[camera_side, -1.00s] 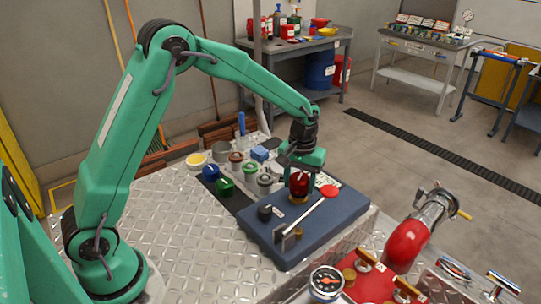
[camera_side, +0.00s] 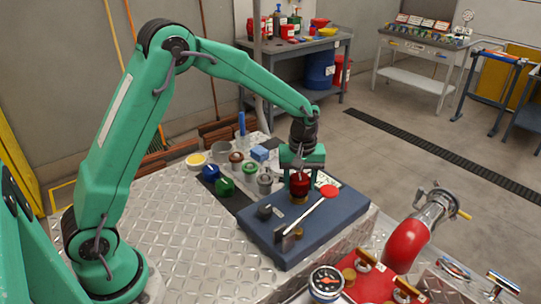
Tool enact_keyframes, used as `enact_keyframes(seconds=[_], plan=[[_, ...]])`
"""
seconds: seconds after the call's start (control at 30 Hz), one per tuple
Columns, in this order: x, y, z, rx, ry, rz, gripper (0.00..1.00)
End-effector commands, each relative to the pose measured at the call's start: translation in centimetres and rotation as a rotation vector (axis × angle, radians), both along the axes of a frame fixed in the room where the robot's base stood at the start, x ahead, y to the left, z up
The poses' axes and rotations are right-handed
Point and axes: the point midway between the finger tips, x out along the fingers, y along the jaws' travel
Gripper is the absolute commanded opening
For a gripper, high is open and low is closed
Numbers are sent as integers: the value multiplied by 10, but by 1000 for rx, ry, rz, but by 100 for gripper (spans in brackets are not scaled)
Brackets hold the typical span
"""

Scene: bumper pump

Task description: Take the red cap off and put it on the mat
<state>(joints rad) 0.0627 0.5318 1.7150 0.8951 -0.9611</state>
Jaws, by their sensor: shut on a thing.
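The red cap (camera_side: 299,185) is a dark red cylinder above a brass fitting (camera_side: 299,200) on the dark blue block (camera_side: 262,242). My gripper (camera_side: 300,177) points down from above and is shut on the red cap. The cap is upright and looks seated on the fitting; I cannot tell whether there is a gap. A dark strip on the bench, probably the mat (camera_side: 238,203), lies left of the block, partly covered by several caps.
A green cap (camera_side: 225,187), a blue cap (camera_side: 211,172) and a grey cap (camera_side: 265,184) stand left of the block. The patterned metal bench (camera_side: 180,225) is clear at front left.

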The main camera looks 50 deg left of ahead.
Motion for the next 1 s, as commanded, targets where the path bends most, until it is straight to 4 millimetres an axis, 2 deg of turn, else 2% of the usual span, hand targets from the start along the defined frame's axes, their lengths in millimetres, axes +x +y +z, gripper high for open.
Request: enact_keyframes(seconds=[0.53,1.0], plan=[[1,0,0,0,-3,64,19],[1,1,0,-1,-3,396,19]])
